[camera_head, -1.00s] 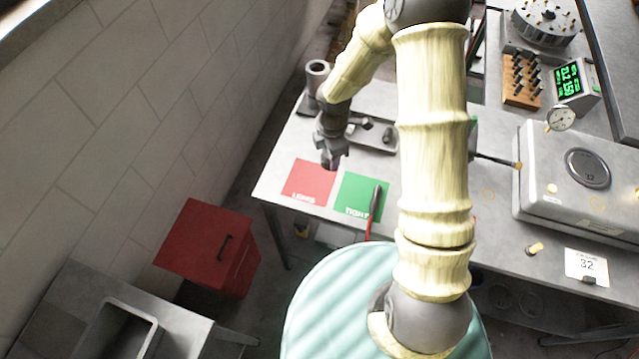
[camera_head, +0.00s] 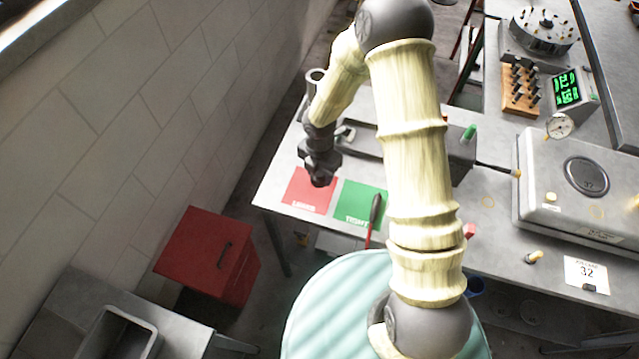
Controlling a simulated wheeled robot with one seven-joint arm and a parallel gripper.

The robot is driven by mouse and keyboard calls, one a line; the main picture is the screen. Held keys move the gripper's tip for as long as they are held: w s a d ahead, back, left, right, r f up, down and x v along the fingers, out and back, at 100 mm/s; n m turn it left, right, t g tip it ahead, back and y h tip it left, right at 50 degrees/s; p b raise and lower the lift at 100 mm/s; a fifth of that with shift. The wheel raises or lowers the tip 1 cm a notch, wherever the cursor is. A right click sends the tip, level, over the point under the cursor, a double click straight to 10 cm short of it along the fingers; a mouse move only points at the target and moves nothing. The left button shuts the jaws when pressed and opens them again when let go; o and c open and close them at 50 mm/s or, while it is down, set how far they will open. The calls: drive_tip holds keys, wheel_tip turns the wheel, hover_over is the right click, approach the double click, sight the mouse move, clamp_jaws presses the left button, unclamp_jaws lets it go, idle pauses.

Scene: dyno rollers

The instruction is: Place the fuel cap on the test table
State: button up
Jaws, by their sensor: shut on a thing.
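My gripper (camera_head: 320,178) hangs over the upper part of the red LEAKS square (camera_head: 306,197) on the grey test table (camera_head: 275,200). It is shut on a small dark thing at its tips, which blends with the dark fingers. This fits the fuel cap, but its shape cannot be made out. I cannot tell whether it touches the table. The green TIGHT square (camera_head: 352,205) lies just to the right, with a red-and-black handled tool (camera_head: 373,215) across its right side.
My arm hides the table's middle. A red cabinet (camera_head: 205,250) is at lower left.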

sight(320, 184)
drive_tip(key=shift+f, duration=0.7)
drive_tip(key=shift+f+p, duration=0.45)
drive_tip(key=shift+f, duration=1.65)
drive_tip(key=shift+f, duration=0.2)
drive_tip(key=o, duration=1.1)
drive_tip(key=shift+r, duration=0.2)
wheel_tip(320, 184, up, 12)
drive_tip(key=shift+b, duration=1)
